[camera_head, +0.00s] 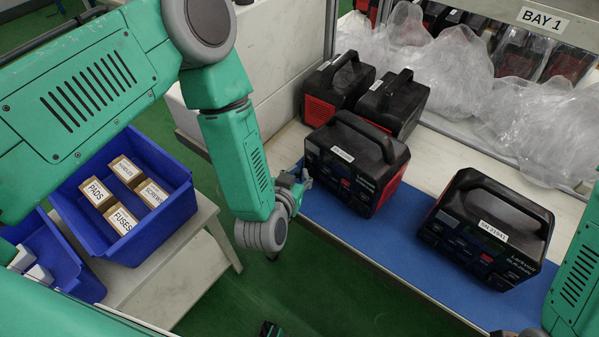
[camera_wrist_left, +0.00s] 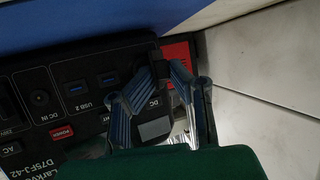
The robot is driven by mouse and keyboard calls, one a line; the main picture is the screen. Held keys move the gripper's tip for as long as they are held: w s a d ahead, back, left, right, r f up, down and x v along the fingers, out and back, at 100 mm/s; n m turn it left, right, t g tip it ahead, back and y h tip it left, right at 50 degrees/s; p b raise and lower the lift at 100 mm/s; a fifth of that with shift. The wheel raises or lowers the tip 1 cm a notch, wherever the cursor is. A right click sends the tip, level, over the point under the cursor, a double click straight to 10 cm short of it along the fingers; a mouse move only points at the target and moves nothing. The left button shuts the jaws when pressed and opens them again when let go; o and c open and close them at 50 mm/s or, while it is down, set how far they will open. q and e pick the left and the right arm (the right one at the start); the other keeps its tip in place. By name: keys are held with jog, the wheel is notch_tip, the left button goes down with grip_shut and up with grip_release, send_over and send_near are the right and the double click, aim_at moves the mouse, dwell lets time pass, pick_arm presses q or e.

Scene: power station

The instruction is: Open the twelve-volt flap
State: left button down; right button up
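A black and red power station (camera_head: 356,163) with a top handle stands on the blue mat, its socket face toward the front left. My left gripper (camera_head: 303,180) is at the left end of that face. In the left wrist view the power station's panel (camera_wrist_left: 60,105) shows USB sockets, a red power button and a DC label. The left fingers (camera_wrist_left: 168,68) are close together with a narrow gap, near a small dark piece (camera_wrist_left: 155,52) beside the DC label. I cannot tell if that piece is the twelve-volt flap or if they touch it. My right gripper is out of view.
Another power station (camera_head: 487,228) stands to the right on the blue mat (camera_head: 345,225). Two more (camera_head: 392,103) stand behind. Clear plastic bags (camera_head: 450,75) lie at the back. A blue bin (camera_head: 110,245) with small boxes sits on a side table at the left.

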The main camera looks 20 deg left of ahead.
pick_arm(q)
jog(key=shift+s+a+f, duration=0.1)
jog(key=shift+a+f, duration=0.05)
jog(key=shift+a, duration=0.75)
jog(key=shift+d, duration=0.1)
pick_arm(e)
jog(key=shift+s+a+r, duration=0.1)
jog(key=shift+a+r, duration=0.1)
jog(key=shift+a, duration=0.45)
pick_arm(q)
jog(key=shift+d, duration=0.25)
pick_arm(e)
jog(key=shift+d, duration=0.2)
pick_arm(q)
jog(key=shift+a+f+m+h, duration=0.15)
jog(key=shift+a+m+h, duration=0.05)
jog(key=shift+m+h, duration=0.3)
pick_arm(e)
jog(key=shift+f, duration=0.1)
pick_arm(q)
jog(key=c, duration=1.6)
grip_release()
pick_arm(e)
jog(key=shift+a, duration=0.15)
